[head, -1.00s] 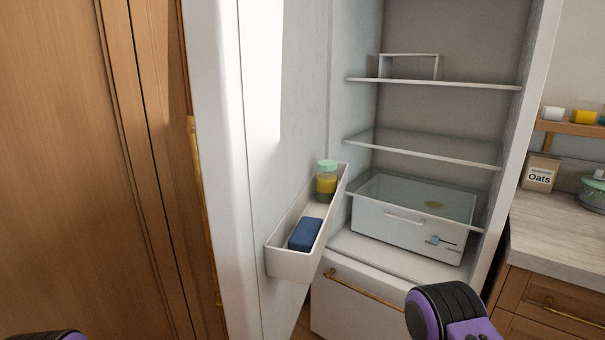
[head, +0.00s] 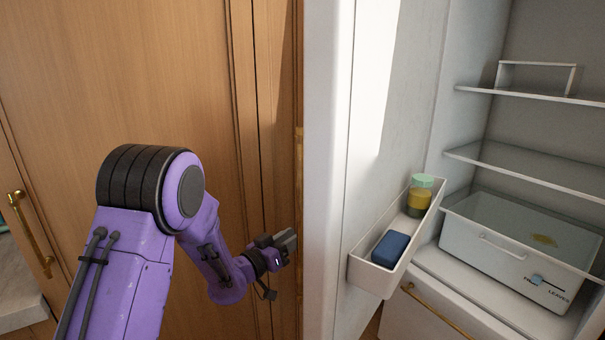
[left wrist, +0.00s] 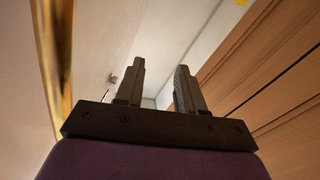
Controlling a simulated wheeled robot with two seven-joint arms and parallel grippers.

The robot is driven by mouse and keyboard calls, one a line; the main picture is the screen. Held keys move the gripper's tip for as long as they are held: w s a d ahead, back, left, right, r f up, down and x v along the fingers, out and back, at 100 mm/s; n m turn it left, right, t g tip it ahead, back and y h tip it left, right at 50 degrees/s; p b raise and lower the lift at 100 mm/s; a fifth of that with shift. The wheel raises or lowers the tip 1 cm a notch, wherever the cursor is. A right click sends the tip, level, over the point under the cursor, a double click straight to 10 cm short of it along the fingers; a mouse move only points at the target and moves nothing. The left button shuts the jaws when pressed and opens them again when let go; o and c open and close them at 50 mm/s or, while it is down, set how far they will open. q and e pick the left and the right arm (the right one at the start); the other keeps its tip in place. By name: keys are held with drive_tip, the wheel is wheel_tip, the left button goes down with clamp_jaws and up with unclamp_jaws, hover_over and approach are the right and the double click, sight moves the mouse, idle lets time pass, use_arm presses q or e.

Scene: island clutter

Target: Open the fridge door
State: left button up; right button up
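The fridge door (head: 322,190) stands wide open, its inner side with a door bin (head: 371,274) facing right. The fridge interior (head: 545,130) shows shelves and a drawer. The brass door handle (head: 299,200) is partly visible on the door's outer side; a brass bar (left wrist: 55,60) also shows at the left of the left wrist view. My left gripper (head: 290,240) is beside the door's outer side, close to the handle. In the left wrist view its two fingers (left wrist: 158,85) are apart with nothing between them. My right gripper is out of view.
The door bin holds a jar (head: 419,197) and a blue box (head: 390,249). Tall wooden cabinet panels (head: 120,80) stand left of the door, behind my left arm. A lower fridge drawer (head: 405,318) is shut.

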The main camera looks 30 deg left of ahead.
use_arm(q)
wheel_tip(320, 180, up, 12)
drive_tip(key=s+m+g+h, duration=0.1)
drive_tip(key=s+m+h, duration=0.1)
drive_tip(key=m+h, duration=0.55)
drive_tip(key=m+g+h+p, duration=0.2)
drive_tip(key=m+g+h, duration=0.35)
drive_tip(key=g, duration=0.25)
approach(300, 184)
drive_tip(key=shift+y, duration=0.3)
drive_tip(key=p+x, duration=0.1)
drive_tip(key=x, duration=0.4)
drive_tip(key=p+x, duration=0.2)
drive_tip(key=x, duration=0.3)
drive_tip(key=shift+w+a, duration=0.15)
drive_tip(key=shift+w, duration=0.1)
clamp_jaws()
drive_tip(key=shift+a, duration=0.1)
